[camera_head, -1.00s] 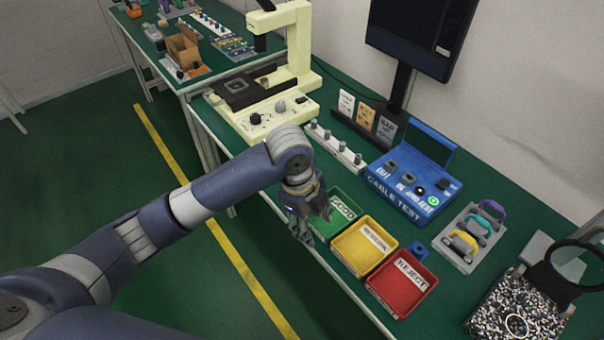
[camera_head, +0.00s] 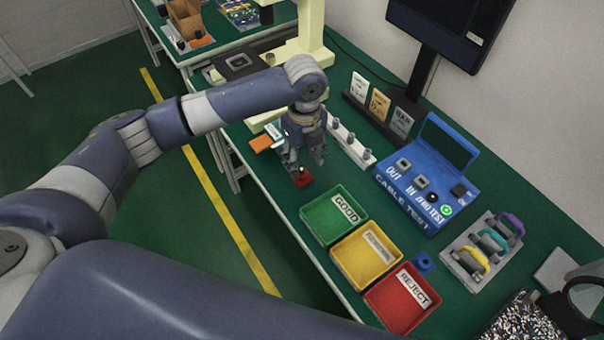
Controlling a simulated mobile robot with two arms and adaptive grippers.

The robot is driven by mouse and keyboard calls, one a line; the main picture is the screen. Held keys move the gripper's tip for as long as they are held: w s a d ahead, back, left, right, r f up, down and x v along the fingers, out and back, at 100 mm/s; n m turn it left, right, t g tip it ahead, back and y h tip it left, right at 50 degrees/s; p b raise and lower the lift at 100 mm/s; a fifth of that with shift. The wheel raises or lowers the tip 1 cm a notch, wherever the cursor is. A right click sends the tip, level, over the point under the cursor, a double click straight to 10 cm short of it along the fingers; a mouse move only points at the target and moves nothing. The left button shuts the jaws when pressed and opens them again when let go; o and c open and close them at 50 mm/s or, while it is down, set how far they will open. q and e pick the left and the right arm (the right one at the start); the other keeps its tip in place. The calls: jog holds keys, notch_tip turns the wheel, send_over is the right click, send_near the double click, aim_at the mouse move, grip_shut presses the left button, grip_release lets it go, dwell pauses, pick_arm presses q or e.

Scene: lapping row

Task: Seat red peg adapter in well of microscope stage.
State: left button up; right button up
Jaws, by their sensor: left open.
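A small red piece (camera_head: 301,180), which looks like the red peg adapter, lies on the green bench near its front edge. My left gripper (camera_head: 305,162) points down just above it, with its fingers open and apart. The fingers hide part of the piece, and I cannot tell whether they touch it. The cream microscope (camera_head: 311,32) stands farther back, with its dark stage (camera_head: 240,64) in view and a squarish well (camera_head: 238,61) in it. My arm hides the lower part of the microscope. My right gripper is not in view.
Green (camera_head: 320,223), yellow (camera_head: 350,263) and red (camera_head: 385,304) bins line the front edge. A white strip with several grey pegs (camera_head: 353,143) lies right of my gripper. A blue cable tester (camera_head: 408,197) stands beyond it. An orange card (camera_head: 261,142) lies left of my gripper.

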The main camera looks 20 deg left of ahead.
aim_at(302, 169)
pick_arm(q)
jog(key=f, duration=0.3)
jog(key=shift+s+a+f+p, duration=0.15)
jog(key=shift+a+f+p, duration=0.1)
jog(key=shift+f+p, duration=0.1)
jog(key=shift+f, duration=0.5)
grip_shut()
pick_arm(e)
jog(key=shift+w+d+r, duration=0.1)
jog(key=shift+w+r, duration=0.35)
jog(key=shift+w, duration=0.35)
pick_arm(q)
jog(key=shift+r, duration=0.1)
